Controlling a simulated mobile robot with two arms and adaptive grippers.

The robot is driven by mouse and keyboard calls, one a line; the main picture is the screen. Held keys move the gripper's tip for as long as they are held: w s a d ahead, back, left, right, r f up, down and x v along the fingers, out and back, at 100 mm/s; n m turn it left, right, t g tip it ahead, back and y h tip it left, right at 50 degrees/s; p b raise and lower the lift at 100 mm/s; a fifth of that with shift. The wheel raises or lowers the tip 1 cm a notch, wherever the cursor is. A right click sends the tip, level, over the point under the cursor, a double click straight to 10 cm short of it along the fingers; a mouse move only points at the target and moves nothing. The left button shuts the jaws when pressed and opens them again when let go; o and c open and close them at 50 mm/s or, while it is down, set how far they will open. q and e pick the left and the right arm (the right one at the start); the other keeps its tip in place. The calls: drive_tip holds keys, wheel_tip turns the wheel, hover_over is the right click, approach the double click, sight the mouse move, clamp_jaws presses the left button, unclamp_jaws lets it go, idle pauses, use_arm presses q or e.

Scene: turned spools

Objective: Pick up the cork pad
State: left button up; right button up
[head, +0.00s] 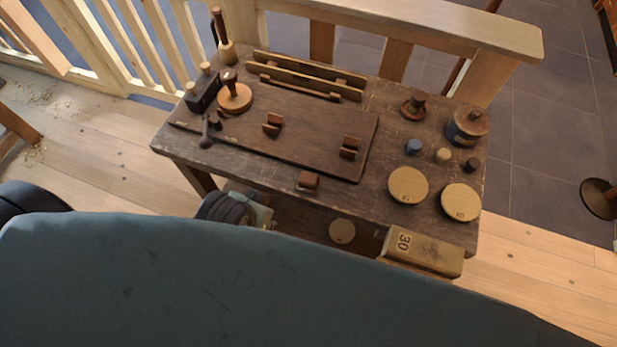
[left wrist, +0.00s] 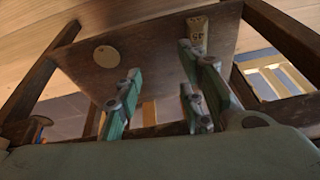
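Several pale round pads show. Two tan numbered discs, one (head: 408,184) and another (head: 461,201), lie flat on the right part of the dark bench top. A pale disc (left wrist: 107,56) also lies on a brown board in the left wrist view. I cannot tell for certain which is the cork pad. My left gripper (left wrist: 158,72) has its green fingers spread, with nothing between them, apart from the disc. In the head view only teal and dark parts of it show by the bench front. My right gripper is not in view.
A tan block marked 30 (head: 425,252) sits at the bench's front right. A dark board (head: 320,145) with small brackets covers the bench's middle. Wooden tools (head: 235,97) stand at the left, a spool (head: 467,126) at the right. A wooden railing (head: 420,22) runs behind.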

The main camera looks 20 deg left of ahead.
use_arm(q)
drive_tip(key=w+a+r+n+t+y, duration=0.1)
drive_tip(key=w+r+t, duration=0.5)
drive_tip(key=w+r, duration=0.45)
drive_tip(key=w+a+r+n+t, duration=0.1)
drive_tip(key=w+r+t, duration=0.55)
drive_tip(key=r, duration=0.75)
drive_tip(key=w+d+r+m+t+h, duration=0.4)
drive_tip(key=d+r, duration=0.3)
drive_tip(key=r, duration=0.5)
drive_tip(key=s+d+r+m+g+h, duration=0.3)
drive_tip(key=d+r+m+h, duration=0.35)
drive_tip(key=d+h, duration=0.45)
drive_tip(key=s+d+f+m+g+h, duration=0.4)
drive_tip(key=s+d+m+g+h, duration=0.15)
drive_tip(key=m+g, duration=0.45)
drive_tip(key=n+g+y, duration=0.3)
drive_tip(key=g+y, duration=0.4)
drive_tip(key=y, duration=0.8)
approach(307, 177)
drive_tip(key=x, duration=0.3)
drive_tip(key=p+x, duration=0.1)
drive_tip(key=x, duration=0.5)
drive_tip(key=shift+d+f, duration=0.1)
drive_tip(key=shift+f, duration=0.15)
